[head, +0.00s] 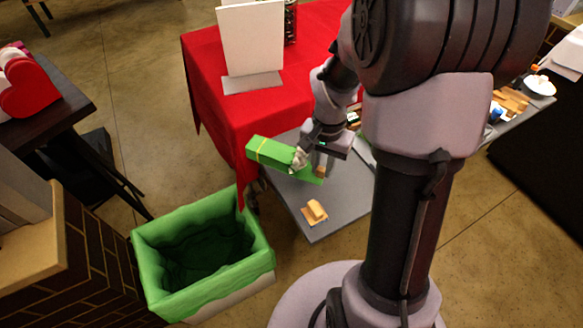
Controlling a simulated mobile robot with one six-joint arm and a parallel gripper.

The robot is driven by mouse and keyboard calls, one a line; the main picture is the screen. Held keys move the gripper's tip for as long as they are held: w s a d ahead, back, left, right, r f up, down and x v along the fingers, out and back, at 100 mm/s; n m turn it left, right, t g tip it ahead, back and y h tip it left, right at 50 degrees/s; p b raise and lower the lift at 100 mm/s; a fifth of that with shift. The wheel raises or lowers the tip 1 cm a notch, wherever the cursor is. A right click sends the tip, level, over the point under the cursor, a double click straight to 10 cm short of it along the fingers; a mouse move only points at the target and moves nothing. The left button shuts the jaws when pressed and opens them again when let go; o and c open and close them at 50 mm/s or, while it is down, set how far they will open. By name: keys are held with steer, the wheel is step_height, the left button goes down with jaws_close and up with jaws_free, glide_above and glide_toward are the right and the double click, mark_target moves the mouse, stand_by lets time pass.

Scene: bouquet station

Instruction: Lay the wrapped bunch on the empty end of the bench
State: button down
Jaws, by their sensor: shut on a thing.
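A long green bundle with a thin yellow band, which looks like the wrapped bunch (265,152), is in the head view. My gripper (305,163) is shut on it near its right end. The bundle slants from upper left to lower right, over the left edge of the grey bench (318,222). I cannot tell whether it touches the bench. The near end of the bench is bare except for a small orange-tan block on a flat piece (314,211). My arm hides the middle of the bench.
A table with a red cloth (222,107) stands behind the bench, bearing a white upright board (251,40). A green-lined bin (160,262) stands open at lower left. Several small items and a white bowl (540,86) lie at the right.

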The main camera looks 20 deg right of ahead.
steer(key=s+d+r+m+p, duration=0.2)
steer(key=s+d+r+m, duration=0.1)
steer(key=s+d+m, duration=0.4)
steer(key=f+b, duration=0.2)
steer(key=w+f+b, duration=0.1)
steer(key=f+b, duration=0.4)
steer(key=f, duration=0.1)
steer(key=shift+w+d, duration=0.25)
steer(key=shift+d, duration=0.05)
steer(key=shift+a+f+b, duration=0.1)
steer(key=shift+f+b, duration=0.2)
steer(key=shift+b, duration=0.2)
stand_by(0.5)
steer(key=c, duration=0.8)
jaws_free()
